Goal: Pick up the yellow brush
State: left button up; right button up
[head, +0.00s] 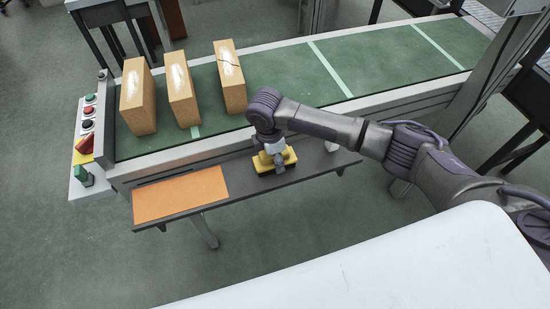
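The yellow brush (286,156) lies on the narrow dark shelf (325,163) along the near side of the conveyor. My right gripper (275,156) comes down over the brush from above, at the end of the arm that enters from the right. The gripper overlaps the middle of the brush and hides part of it. The fingers are too small to tell whether they are open or closed on it. The brush appears to be at shelf level. My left gripper is not in view.
An orange mat (180,194) lies on the shelf's left part. Several tan bricks stand on the green conveyor (290,85); the rightmost brick (231,80) has a dark crack. A control box (84,150) with buttons stands at the left end. A white surface (400,265) fills the foreground.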

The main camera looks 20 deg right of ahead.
jog(key=shift+r, duration=0.2)
jog(key=shift+r, duration=0.3)
jog(key=r, duration=0.2)
jog(key=s+r, duration=0.1)
jog(key=shift+d+r+b, duration=0.25)
jog(key=shift+r+b, duration=0.1)
jog(key=shift+r, duration=0.05)
jog(key=s+d+r, duration=0.4)
jog(key=s+r, duration=0.2)
jog(key=s, duration=0.3)
jog(key=shift+s+r, duration=0.15)
jog(key=shift+s, duration=0.25)
